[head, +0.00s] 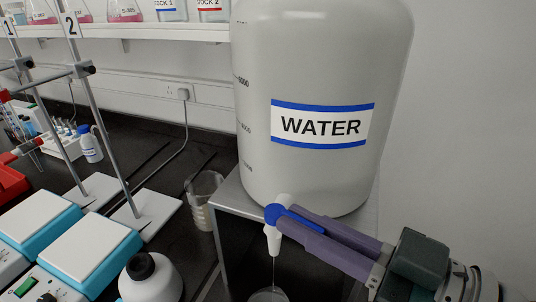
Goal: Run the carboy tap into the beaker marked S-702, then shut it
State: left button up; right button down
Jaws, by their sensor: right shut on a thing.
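A large white carboy (320,60) labelled WATER stands on a raised grey stand (226,193). Its white tap (272,240) with a blue handle (271,212) sticks out low at the front. My right gripper (290,218) comes in from the lower right, with its purple fingers shut on the blue handle. A thin stream runs down from the spout into a clear vessel (268,295) at the bottom edge. Only the vessel's rim area shows, so its marking cannot be read. My left gripper is not in view.
Another clear beaker (203,200) stands left of the stand. Stands numbered 1 and 2 and blue-white hotplates (85,250) fill the left, with a black-capped white bottle (150,278) in front. A shelf (150,33) of flasks and bottles runs behind.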

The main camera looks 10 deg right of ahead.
jog(key=shift+s+a+m+t+h+p, duration=0.15)
jog(key=shift+a+m+t+h+p, duration=0.15)
jog(key=shift+m+t+h, duration=0.5)
jog(key=shift+s+a+m+t+h+p, duration=0.15)
jog(key=shift+m+t+h+p, duration=0.35)
jog(key=shift+h, duration=0.6)
jog(key=c, duration=1)
grip_release()
jog(key=shift+w, duration=0.1)
jog(key=shift+o, duration=0.2)
jog(key=b+v, duration=0.2)
jog(key=v, duration=0.8)
